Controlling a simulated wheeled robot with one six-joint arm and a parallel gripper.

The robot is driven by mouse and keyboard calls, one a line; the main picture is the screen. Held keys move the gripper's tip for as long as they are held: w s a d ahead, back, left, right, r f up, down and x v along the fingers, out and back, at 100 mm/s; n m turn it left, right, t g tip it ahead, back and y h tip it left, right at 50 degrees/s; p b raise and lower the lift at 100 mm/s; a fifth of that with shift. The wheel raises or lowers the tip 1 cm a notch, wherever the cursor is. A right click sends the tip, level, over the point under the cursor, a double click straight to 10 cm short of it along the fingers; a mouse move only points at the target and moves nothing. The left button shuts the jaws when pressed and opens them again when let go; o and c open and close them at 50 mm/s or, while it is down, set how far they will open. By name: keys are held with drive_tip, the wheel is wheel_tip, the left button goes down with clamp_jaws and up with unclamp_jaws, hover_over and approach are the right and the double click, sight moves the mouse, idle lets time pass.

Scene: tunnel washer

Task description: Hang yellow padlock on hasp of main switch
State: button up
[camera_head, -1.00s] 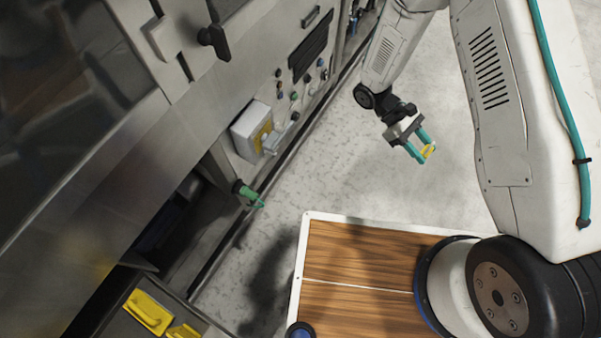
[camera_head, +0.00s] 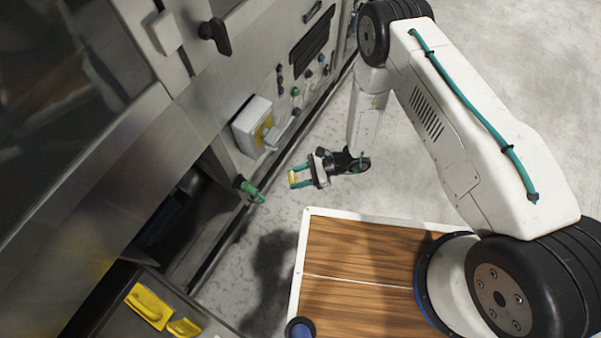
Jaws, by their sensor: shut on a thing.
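My gripper (camera_head: 298,177) has teal fingers and is shut on the yellow padlock (camera_head: 292,178), held in the air over the floor and pointing left toward the machine. The padlock is small here and its shackle cannot be made out. The main switch (camera_head: 254,127) is a light grey box with a yellow plate and a grey handle on the machine's side panel, up and left of my gripper, with a clear gap between them. The hasp is too small to tell.
A green valve or nozzle (camera_head: 250,190) sticks out low on the machine, left of my gripper. Several buttons (camera_head: 295,92) sit beyond the switch. Yellow items (camera_head: 149,306) lie on a dark surface at lower left. Open floor (camera_head: 330,120) lies beside the machine.

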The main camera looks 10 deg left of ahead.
drive_tip(key=w+f+m+t, duration=0.4)
drive_tip(key=f+m+t, duration=0.1)
drive_tip(key=f+t, duration=0.15)
drive_tip(key=shift+w+a, duration=1.65)
drive_tip(key=shift+a, duration=1.5)
drive_tip(key=shift+y, duration=0.4)
drive_tip(key=shift+r, duration=2.85)
drive_tip(key=shift+w+r, duration=0.1)
drive_tip(key=shift+r, duration=0.5)
drive_tip(key=shift+c, duration=1.4)
drive_tip(key=shift+w+x, duration=0.2)
drive_tip(key=shift+x, duration=1.1)
